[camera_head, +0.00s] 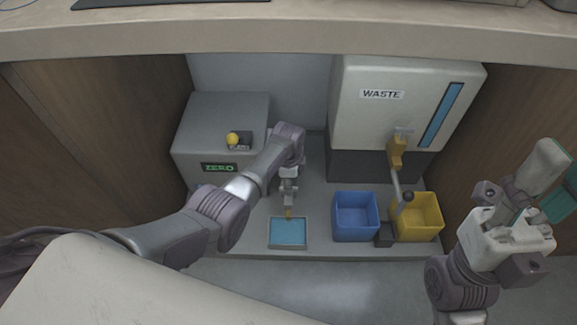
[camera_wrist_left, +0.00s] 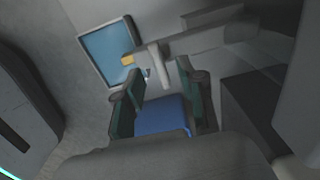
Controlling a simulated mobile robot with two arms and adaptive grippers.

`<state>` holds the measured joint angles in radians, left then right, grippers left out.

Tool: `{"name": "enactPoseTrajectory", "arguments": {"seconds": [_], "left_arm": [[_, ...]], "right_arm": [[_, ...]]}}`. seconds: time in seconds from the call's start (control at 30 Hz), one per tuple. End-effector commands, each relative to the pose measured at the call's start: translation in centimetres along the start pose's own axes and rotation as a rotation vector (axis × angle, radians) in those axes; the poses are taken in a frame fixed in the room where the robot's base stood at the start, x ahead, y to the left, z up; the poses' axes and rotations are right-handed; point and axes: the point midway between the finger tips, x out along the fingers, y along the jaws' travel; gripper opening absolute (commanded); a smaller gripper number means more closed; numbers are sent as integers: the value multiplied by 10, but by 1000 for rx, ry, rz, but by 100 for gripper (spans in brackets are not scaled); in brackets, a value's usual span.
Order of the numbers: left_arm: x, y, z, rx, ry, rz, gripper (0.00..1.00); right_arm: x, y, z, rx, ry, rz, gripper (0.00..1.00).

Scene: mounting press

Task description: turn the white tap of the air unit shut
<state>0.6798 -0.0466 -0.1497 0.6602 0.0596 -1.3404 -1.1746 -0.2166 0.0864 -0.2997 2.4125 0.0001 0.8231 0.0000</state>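A pale tap lever (camera_wrist_left: 157,64) shows in the left wrist view, standing out crosswise from a grey pipe (camera_wrist_left: 195,38) with a yellow tip (camera_wrist_left: 127,60). In the head view the yellow tip (camera_head: 289,214) is above a shallow blue tray (camera_head: 288,246); the tap is hard to make out there. My left gripper (camera_head: 289,186) is at the pipe, partly lost against it and my wrist. In the left wrist view its fingers (camera_wrist_left: 158,68) are apart, with the lever showing between their tips; I cannot tell whether they touch it. My right gripper (camera_head: 545,188) is open and empty at far right.
A grey box (camera_head: 200,145) with a ZERO display and yellow knob (camera_head: 232,138) stands behind my left arm. The white waste tank (camera_head: 365,120) has a yellow tap (camera_head: 397,152). Blue (camera_head: 357,216) and yellow (camera_head: 436,218) bins stand below. A bench edge (camera_head: 290,38) runs overhead.

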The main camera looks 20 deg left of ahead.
Motion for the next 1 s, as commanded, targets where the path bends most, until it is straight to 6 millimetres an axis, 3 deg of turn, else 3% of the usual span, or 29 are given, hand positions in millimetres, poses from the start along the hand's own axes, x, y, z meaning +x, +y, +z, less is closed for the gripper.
{"name": "enactPoseTrajectory", "arguments": {"seconds": [0.3, 0.5, 1.0], "left_arm": [[-57, -1, 0, -1, 1, -4, 40], [-81, -1, 0, -1, 0, -2, 40], [-87, -1, 0, -1, 0, -1, 40]], "right_arm": [[0, 0, 0, 0, 1, -1, 40], [0, 0, 0, 0, 1, -1, 40], [0, 0, 0, 0, 2, -1, 40]]}}
